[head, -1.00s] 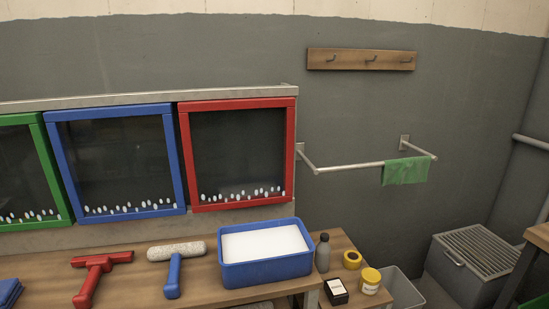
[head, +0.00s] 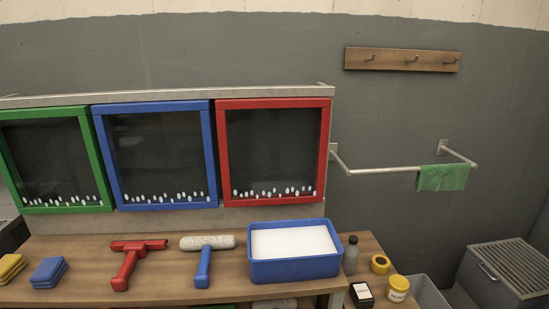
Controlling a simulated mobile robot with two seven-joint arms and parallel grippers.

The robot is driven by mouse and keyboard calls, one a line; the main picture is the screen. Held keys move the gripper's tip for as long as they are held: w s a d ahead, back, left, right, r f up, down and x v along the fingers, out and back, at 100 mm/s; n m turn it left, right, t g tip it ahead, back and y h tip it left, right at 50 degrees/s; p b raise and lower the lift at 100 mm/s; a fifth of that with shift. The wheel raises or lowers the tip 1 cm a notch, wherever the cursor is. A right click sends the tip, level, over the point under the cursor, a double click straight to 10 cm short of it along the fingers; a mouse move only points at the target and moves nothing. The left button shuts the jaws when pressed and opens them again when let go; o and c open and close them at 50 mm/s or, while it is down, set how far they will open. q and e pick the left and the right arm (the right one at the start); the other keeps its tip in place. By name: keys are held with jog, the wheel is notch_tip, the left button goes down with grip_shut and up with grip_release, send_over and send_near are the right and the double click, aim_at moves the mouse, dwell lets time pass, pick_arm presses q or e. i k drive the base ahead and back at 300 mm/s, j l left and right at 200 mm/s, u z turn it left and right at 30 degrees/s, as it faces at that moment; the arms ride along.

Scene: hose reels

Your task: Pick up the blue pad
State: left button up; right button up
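The blue pad (head: 49,271) lies on the left part of the wooden bench (head: 227,284) in the head view. It looks like a small stack of blue layers. A similar yellow pad (head: 11,267) lies just to its left, partly cut off by the picture's edge. Neither of my grippers shows in this view, so their state is hidden.
A red squeegee (head: 130,262), a blue-handled roller (head: 205,257) and a blue tub of white liquid (head: 294,252) stand right of the pads. A grey bottle (head: 351,255), yellow tape (head: 380,264) and a yellow jar (head: 397,288) are further right. Three framed panes stand behind.

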aim_at(50, 269)
jog(key=u, duration=1.6)
